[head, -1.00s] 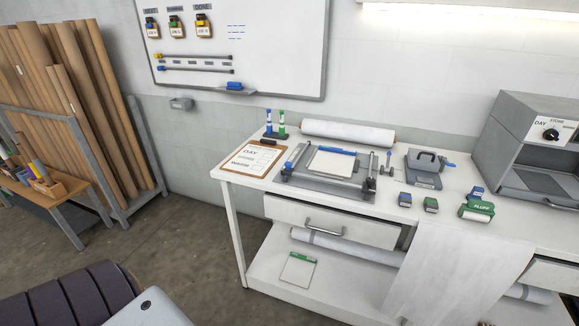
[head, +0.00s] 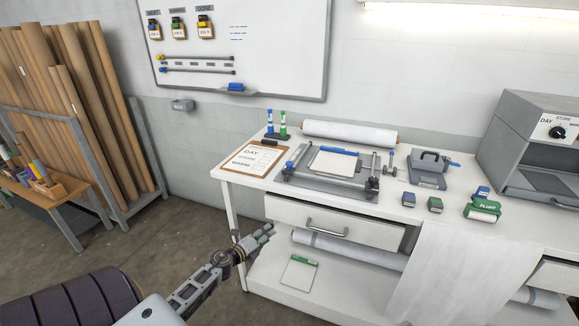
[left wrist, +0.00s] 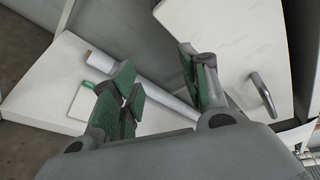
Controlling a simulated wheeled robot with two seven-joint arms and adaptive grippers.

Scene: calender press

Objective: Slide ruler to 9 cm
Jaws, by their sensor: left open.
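A grey frame-like press device (head: 330,178) stands on the white workbench, with a white sheet (head: 333,163) on it. A blue bar (head: 340,151) lies along the back edge of the sheet; it looks like the ruler, but its scale is too small to read. My left gripper (head: 268,231) is in front of the bench, below and left of the device, open and empty. In the left wrist view its green-padded fingers (left wrist: 155,64) stand apart, over the lower shelf and beside the drawer. My right gripper is not in view.
A white roll (head: 348,133) lies behind. The shelf holds another roll (head: 350,250).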

